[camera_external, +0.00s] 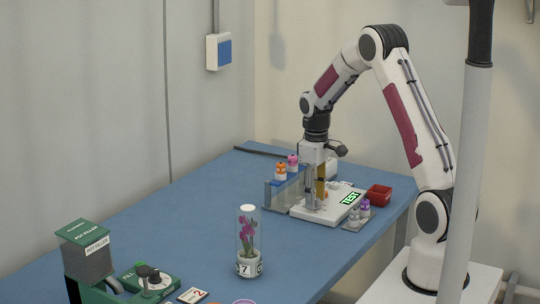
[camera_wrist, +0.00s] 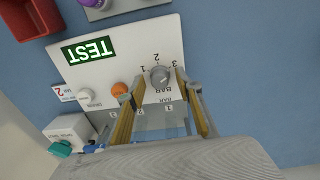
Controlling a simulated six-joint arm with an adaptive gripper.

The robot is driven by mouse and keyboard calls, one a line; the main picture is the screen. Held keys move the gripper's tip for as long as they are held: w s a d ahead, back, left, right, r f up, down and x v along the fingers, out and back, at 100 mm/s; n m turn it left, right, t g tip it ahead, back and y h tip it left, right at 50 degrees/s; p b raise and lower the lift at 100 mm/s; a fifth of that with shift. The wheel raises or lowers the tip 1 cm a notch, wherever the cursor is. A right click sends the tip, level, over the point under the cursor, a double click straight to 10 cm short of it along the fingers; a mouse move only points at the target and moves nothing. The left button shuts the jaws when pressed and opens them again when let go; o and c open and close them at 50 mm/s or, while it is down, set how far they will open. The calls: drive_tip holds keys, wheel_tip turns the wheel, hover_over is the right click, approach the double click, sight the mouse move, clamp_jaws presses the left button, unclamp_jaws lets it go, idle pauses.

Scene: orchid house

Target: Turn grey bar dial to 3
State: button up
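The grey bar dial (camera_wrist: 160,75) sits on a white panel (camera_wrist: 105,50), with the numbers 1, 2 and 3 around it and BAR printed below. Which number its pointer faces is too small to tell. My gripper (camera_wrist: 160,82) is open, with its two yellowish fingers on either side of the dial and a small gap visible at each side. In the external view my gripper (camera_external: 320,190) points down over the white panel (camera_external: 330,208) and hides the dial.
A green TEST display (camera_external: 351,197) and an orange knob (camera_wrist: 119,89) share the panel. A red bin (camera_external: 378,195), small capped jars (camera_external: 365,208) and a rack with bottles (camera_external: 280,188) stand close by. A glass-covered orchid (camera_external: 248,240) stands nearer the front.

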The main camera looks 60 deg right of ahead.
drive_tip(key=shift+n, duration=2.6)
drive_tip(key=shift+r, duration=0.25)
wheel_tip(320, 180, up, 7)
drive_tip(key=shift+a+r, duration=0.1)
drive_tip(key=shift+r, duration=0.05)
drive_tip(key=shift+w+m, duration=0.25)
drive_tip(key=shift+m, duration=0.05)
drive_tip(key=shift+w+f+m+t, duration=0.2)
drive_tip(key=shift+f+m+t, duration=0.1)
drive_tip(key=shift+m, duration=0.2)
drive_tip(key=shift+f+m, duration=0.2)
drive_tip(key=shift+m, duration=0.4)
drive_tip(key=m, duration=0.1)
drive_tip(key=m+t, duration=0.1)
drive_tip(key=shift+s+a+m, duration=0.25)
drive_tip(key=shift+m, duration=0.15)
drive_tip(key=s+a+r+m+t+h, duration=0.1)
drive_tip(key=s+r+m+t, duration=0.1)
drive_tip(key=s+r+m, duration=0.2)
drive_tip(key=shift+s+r+m, duration=0.25)
drive_tip(key=shift+s+m, duration=0.05)
drive_tip(key=shift+s, duration=0.35)
drive_tip(key=shift+a, duration=0.1)
